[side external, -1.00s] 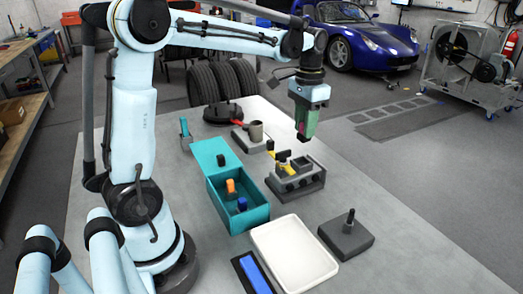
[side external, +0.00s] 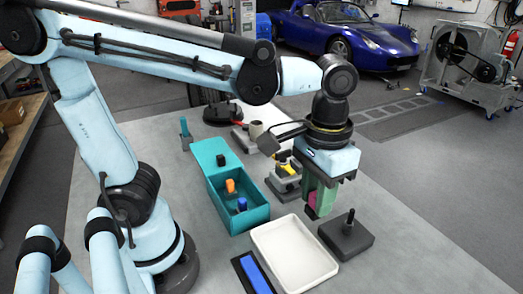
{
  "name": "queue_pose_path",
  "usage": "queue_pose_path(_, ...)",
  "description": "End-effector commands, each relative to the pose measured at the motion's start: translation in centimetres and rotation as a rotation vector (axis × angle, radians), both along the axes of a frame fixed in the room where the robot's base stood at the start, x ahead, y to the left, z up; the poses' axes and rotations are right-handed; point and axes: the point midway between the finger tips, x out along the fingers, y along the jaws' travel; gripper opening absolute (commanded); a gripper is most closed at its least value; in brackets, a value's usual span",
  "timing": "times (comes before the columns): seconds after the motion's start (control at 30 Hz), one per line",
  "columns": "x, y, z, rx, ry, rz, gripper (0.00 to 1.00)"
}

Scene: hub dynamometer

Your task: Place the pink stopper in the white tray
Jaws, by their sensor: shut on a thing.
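My gripper (side external: 320,205) points down above the table, just behind the white tray's far right side. It is shut on the pink stopper (side external: 311,204), of which only a small pink part shows between the green fingers. The white tray (side external: 294,252) lies on the table at the front, shallow and empty. My gripper and the stopper are above table height, and apart from the tray in the picture.
A dark block with an upright peg (side external: 346,238) stands right of the tray. A teal box (side external: 248,219) holding orange and blue pieces is to the left. A black holder with a blue bar (side external: 256,275) lies left of the tray.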

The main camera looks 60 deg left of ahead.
Motion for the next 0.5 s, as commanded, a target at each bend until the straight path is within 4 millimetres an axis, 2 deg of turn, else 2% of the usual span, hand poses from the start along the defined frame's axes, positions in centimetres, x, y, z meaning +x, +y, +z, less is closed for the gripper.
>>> queue_pose_path(0.03,-1.8,-1.2,-0.3,0.0,0.0,-0.013,0.02)
queue_pose_path(0.2,-6.5,-3.5,-1.3,0.0,0.0,-0.01,0.02)
queue_pose_path(0.33,-9.0,-4.2,-1.9,0.0,0.0,-0.006,0.02)
queue_pose_path(0.5,-10.3,-4.5,-2.4,0.0,0.0,0.001,0.02)
